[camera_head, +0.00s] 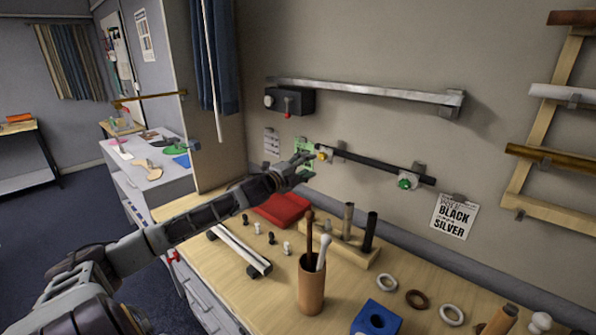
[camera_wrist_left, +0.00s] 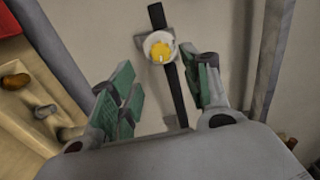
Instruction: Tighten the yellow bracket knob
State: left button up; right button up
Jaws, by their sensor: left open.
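The yellow bracket knob (camera_head: 322,156) sits on a wall bracket near the left end of a black rod (camera_head: 372,166). In the left wrist view the yellow knob (camera_wrist_left: 159,51) is round, on a pale bracket, with the black rod running behind it. My left gripper (camera_head: 306,163) is open at the wall, just left of the knob in the head view. In the wrist view its green-padded fingers (camera_wrist_left: 158,76) are spread, with the knob ahead of the gap between them and no visible contact. My right gripper is not in view.
A green knob (camera_head: 404,184) is on the rod's right bracket. A black box with a red knob (camera_head: 287,114) and a silver rail (camera_head: 370,91) are above.

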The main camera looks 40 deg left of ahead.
pick_arm(q)
jog(key=shift+s+a, duration=0.15)
jog(key=shift+s, duration=1.75)
jog(key=shift+s, duration=0.1)
